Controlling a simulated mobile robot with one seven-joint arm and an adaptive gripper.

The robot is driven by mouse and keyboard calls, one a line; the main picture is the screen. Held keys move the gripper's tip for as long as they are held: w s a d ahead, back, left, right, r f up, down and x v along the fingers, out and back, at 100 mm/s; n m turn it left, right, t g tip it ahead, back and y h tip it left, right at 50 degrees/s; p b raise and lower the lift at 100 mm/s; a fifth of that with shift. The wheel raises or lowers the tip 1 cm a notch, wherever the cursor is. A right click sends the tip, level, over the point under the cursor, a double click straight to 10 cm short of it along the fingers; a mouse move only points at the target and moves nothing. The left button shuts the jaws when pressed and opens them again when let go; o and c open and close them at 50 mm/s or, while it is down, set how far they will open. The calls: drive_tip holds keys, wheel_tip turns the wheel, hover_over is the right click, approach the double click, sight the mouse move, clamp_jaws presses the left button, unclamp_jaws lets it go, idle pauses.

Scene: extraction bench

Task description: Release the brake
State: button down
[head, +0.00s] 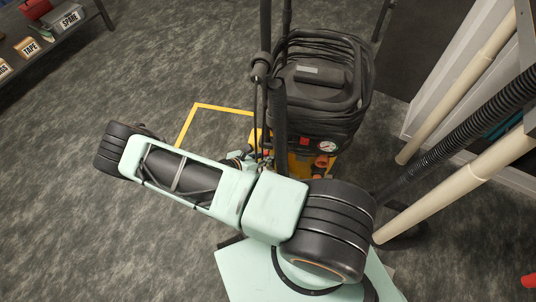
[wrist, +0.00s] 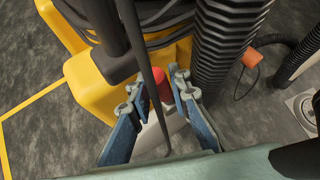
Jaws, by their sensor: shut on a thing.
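The extractor (head: 300,161) is a yellow and black machine with a hose or cable coiled around its top. Its yellow body (wrist: 92,83) also shows in the wrist view. A red-ended part (wrist: 163,88), which looks like the brake lever, stands low beside the yellow body. My gripper (wrist: 158,90) has its blue-grey fingers on either side of this red part and is shut on it. A thin dark rod crosses in front and hides part of the grip. In the head view my arm covers most of the gripper and the lever.
A black ribbed hose (wrist: 222,40) stands close to the right of my fingers. Pale pipes (head: 455,185) slant at the right in the head view. A yellow floor line (head: 187,124) runs left of the machine. A shelf (head: 45,50) stands at the upper left; the left floor is clear.

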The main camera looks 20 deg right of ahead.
idle(0.3)
drive_tip(key=c, duration=1.8)
unclamp_jaws()
drive_tip(key=shift+o, duration=0.2)
drive_tip(key=v, duration=1.2)
